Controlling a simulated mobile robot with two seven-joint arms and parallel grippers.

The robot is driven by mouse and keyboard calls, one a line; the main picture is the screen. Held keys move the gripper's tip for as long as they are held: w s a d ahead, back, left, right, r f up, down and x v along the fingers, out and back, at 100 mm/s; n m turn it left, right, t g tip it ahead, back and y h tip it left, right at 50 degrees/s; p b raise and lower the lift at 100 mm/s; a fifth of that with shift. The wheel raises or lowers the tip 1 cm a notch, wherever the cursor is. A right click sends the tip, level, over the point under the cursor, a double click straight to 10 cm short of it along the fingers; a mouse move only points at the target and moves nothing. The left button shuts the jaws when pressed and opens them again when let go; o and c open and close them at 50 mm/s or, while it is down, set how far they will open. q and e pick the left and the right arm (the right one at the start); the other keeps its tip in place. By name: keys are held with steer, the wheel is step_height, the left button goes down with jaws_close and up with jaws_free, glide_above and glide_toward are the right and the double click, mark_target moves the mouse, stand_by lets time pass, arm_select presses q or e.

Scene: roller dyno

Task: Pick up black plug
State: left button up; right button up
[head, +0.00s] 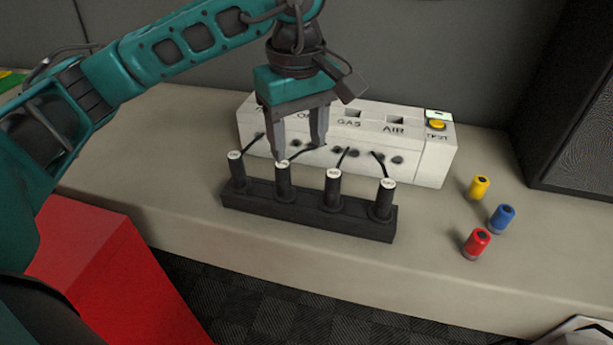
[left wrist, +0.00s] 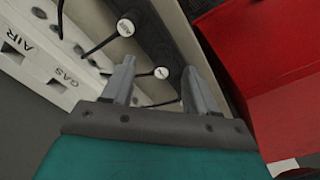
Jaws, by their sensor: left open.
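Several black plugs with white round caps stand upright in a black rack (head: 300,220); one is the second black plug from the left (head: 283,182). My left gripper (head: 299,148) is open and points down at the rack, its fingertips near the top of that plug. In the left wrist view a white cap (left wrist: 161,73) shows between the open fingers (left wrist: 158,68), with nothing gripped. Another white cap (left wrist: 125,28) lies beyond the left finger there. Thin black cables run from the plugs to the white box. My right gripper is out of view.
The white box (head: 432,165) marked GAS and AIR, with a yellow button (head: 437,125), stands close behind the rack. Yellow (head: 480,187), blue (head: 502,218) and red (head: 476,243) cylinders stand on the bench at right. A red block (head: 110,270) is at lower left.

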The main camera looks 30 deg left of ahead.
mark_target(282, 175)
arm_select(q)
steer(key=shift+t+y, duration=0.3)
steer(key=shift+y, duration=0.4)
steer(key=a+f, duration=0.1)
steer(key=f, duration=0.1)
steer(key=w+a+f, duration=0.1)
steer(key=f, duration=0.1)
steer(key=a+f+b, duration=0.1)
steer(key=f, duration=0.1)
steer(key=shift+w+a+f, duration=0.1)
steer(key=shift+w+f, duration=0.05)
steer(key=shift+w, duration=0.15)
steer(key=f, duration=0.2)
steer(key=a+f, duration=0.1)
steer(key=f, duration=0.2)
steer(key=shift+w+a, duration=0.1)
jaws_close()
